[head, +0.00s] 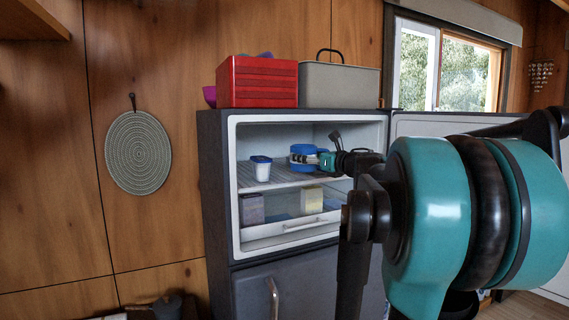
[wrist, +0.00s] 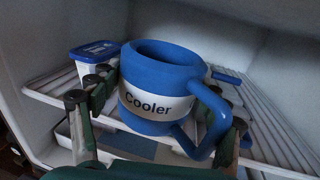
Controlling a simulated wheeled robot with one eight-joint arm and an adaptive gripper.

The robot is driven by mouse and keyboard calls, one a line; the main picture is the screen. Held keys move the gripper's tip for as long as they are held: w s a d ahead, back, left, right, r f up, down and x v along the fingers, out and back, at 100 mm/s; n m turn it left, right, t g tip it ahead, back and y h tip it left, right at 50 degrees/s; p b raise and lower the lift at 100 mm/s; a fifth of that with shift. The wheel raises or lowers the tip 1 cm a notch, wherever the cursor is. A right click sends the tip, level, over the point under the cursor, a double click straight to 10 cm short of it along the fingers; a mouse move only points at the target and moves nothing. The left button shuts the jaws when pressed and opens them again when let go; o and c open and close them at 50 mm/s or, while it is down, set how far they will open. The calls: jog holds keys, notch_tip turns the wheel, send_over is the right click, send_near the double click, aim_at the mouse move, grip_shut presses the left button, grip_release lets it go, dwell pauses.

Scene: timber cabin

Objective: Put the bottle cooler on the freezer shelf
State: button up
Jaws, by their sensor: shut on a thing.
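The bottle cooler (head: 303,153) is a blue cup with a side handle and a white band reading "Cooler". It is inside the open freezer compartment, upright or nearly so, over the wire freezer shelf (head: 278,182). In the wrist view the cooler (wrist: 165,80) fills the middle, with its handle at the right and the shelf bars (wrist: 283,132) around it. My gripper (head: 322,160) is shut on the cooler, with fingers on both sides of its body. I cannot tell whether its base touches the shelf; the underside is hidden.
A white tub with a blue lid (head: 261,169) stands on the shelf left of the cooler. Below are a purplish box (head: 251,209) and a pale yellow box (head: 312,199). The open door (head: 440,124) is at the right. A red box (head: 257,82) and grey case (head: 339,86) sit on top.

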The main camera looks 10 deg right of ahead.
aim_at(313, 167)
jog(key=x, duration=1.1)
jog(key=shift+w+a, duration=0.15)
jog(key=shift+w, duration=0.1)
jog(key=shift+f, duration=1.8)
jog(key=o, duration=1.5)
jog(key=shift+f, duration=0.15)
jog(key=shift+o, duration=0.2)
jog(key=v, duration=1.2)
jog(key=shift+r, duration=0.2)
